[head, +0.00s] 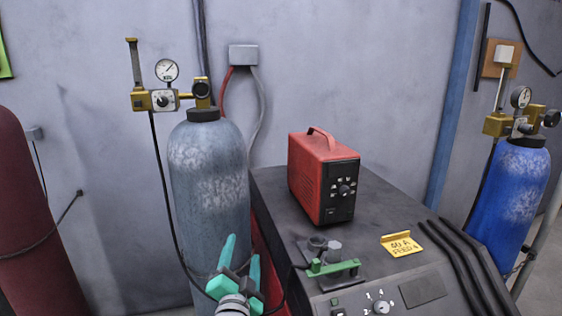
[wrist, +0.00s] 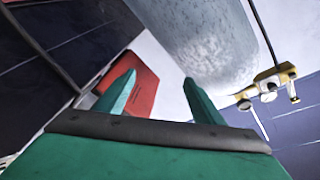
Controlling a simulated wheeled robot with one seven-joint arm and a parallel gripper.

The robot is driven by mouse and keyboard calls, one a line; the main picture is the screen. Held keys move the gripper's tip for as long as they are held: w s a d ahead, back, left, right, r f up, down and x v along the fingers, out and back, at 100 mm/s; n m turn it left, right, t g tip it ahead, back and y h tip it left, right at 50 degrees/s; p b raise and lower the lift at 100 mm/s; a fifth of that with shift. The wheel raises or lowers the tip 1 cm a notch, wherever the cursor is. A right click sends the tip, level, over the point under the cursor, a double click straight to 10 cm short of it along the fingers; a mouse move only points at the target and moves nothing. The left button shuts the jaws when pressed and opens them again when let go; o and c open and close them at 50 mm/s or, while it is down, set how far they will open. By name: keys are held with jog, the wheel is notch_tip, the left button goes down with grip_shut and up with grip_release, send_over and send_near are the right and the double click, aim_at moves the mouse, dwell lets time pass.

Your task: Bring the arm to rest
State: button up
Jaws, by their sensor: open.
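My gripper (head: 243,250) is low in the middle of the head view, its two teal fingers spread apart with nothing between them. It stands in front of the lower part of a grey gas cylinder (head: 208,170) and to the left of a dark machine cabinet (head: 365,200). In the wrist view my gripper (wrist: 159,77) points toward the grey cylinder (wrist: 205,40), with clear space showing between the fingers. A red surface (wrist: 146,88) shows behind the left finger. Whether the fingers touch anything cannot be told.
A brass regulator (head: 165,98) with a hanging hose tops the grey cylinder. A blue cylinder (head: 512,195) stands at right, a dark red one (head: 30,220) at left.

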jog(key=s+d+f+n+g+y, duration=0.1)
jog(key=s+d+f+n, duration=0.3)
jog(key=s+f, duration=0.7)
jog(key=s+d+f+n, duration=0.35)
jog(key=s+f, duration=0.55)
jog(key=f, duration=0.4)
jog(key=s+d+f+n+g, duration=0.1)
jog(key=s, duration=1.3)
jog(key=s+d+f+n+g+h, duration=0.1)
jog(key=s+f, duration=0.1)
jog(key=s, duration=1.3)
jog(key=shift+d+f, duration=0.15)
